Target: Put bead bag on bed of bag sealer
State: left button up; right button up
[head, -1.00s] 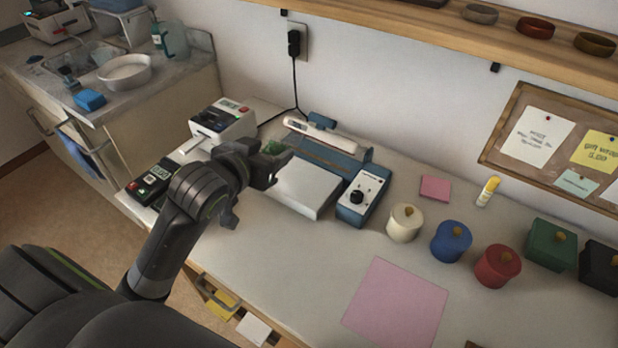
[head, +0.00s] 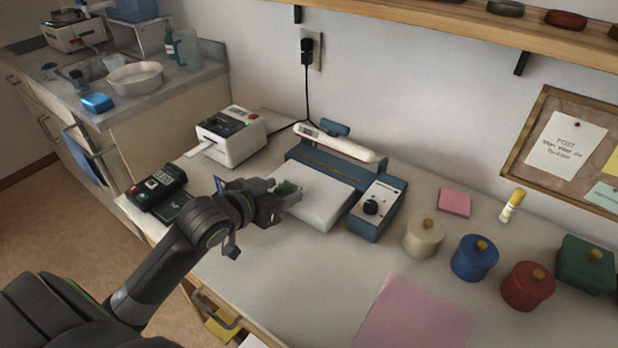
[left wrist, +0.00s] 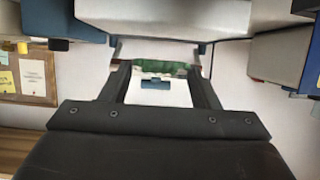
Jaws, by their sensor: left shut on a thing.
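My left gripper (head: 277,202) is shut on the bead bag (head: 288,188), a small clear bag with green beads. The bag is at the left part of the white bed (head: 318,206) of the bag sealer (head: 384,205). I cannot tell whether it touches the bed. In the left wrist view the green bag (left wrist: 160,69) spans between the fingertips (left wrist: 160,75), with the sealer (left wrist: 165,20) above it in the picture. The sealer is blue with a dial box on the right and a raised white arm (head: 340,143) at the back. My right gripper is not in view.
A label printer (head: 232,137) stands left of the sealer, and a black card terminal (head: 158,190) is at the bench's left edge. Cream (head: 424,238), blue (head: 474,258) and red (head: 527,286) lidded pots stand to the right. The bench front between gripper and pink sheet (head: 415,318) is clear.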

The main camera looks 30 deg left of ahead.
aim_at(308, 178)
pick_arm(q)
jog(key=w, duration=0.3)
jog(key=w+d, duration=0.1)
jog(key=w, duration=0.6)
jog(key=shift+w+d, duration=0.1)
jog(key=shift+d, duration=0.15)
jog(key=shift+w, duration=0.1)
notch_tip(308, 178, down, 3)
jog(key=shift+f+b, duration=0.1)
jog(key=shift+b, duration=0.3)
jog(key=shift+f, duration=0.15)
jog(key=o, duration=1)
jog(key=shift+f, duration=0.15)
jog(key=shift+c, duration=0.2)
